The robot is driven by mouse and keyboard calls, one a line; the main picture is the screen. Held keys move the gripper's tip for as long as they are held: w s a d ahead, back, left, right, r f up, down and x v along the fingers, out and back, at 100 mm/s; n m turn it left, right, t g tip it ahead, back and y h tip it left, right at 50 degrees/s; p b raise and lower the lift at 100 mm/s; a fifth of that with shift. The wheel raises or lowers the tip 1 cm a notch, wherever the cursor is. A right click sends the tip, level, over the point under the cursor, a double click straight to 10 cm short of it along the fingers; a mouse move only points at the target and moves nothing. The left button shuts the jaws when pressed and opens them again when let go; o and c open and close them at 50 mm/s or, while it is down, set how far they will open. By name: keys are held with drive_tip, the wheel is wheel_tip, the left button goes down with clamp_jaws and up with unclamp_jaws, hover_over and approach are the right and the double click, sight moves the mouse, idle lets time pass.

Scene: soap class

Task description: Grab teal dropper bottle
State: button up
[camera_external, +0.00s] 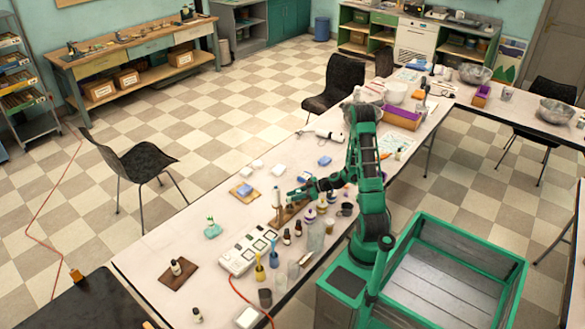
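My gripper (292,193) is low over the table, reaching left from my green and black arm. It is to the right of and farther back than the teal item, with a clear gap between them. A slim white upright thing (276,198) on a wooden block stands close to the gripper's tip. The fingers are too small to read, and I cannot tell if they hold anything.
The table's left side is fairly clear.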

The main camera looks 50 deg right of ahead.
drive_tip(key=shift+w, duration=0.1)
clamp_jaws()
